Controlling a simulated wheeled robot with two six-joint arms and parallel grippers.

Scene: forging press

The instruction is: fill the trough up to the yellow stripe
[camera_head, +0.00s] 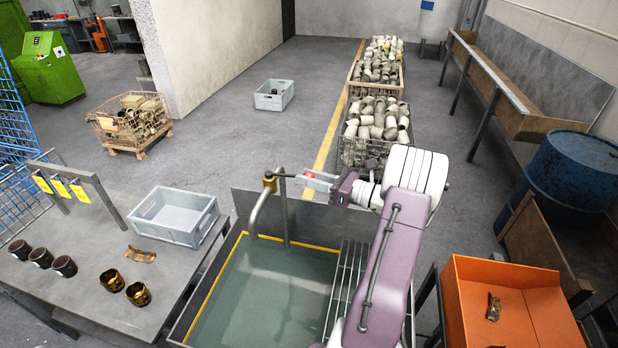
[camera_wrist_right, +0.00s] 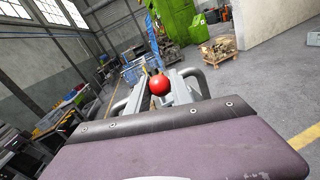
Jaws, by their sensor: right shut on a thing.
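The trough (camera_head: 213,273) stands in front of me, with a yellow stripe (camera_head: 290,243) along its inner walls near the top. Greenish water (camera_head: 255,305) lies in it; I cannot tell exactly how far its surface is from the stripe. A bent grey spout (camera_head: 256,212) hangs over the back left corner, and I make out no stream from it. A brass valve (camera_head: 269,182) with a lever sits beside the spout. My right gripper (camera_head: 312,179) is shut on the lever's red knob (camera_wrist_right: 159,84), which shows between the fingers in the wrist view. My left gripper is not in view.
A slatted rack (camera_head: 345,285) covers the trough's right side, partly behind my right arm. The left table (camera_head: 90,275) holds a grey crate (camera_head: 148,212) and several dark sleeves. An orange bin (camera_head: 500,272) stands at right. Full wire crates stand behind the trough.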

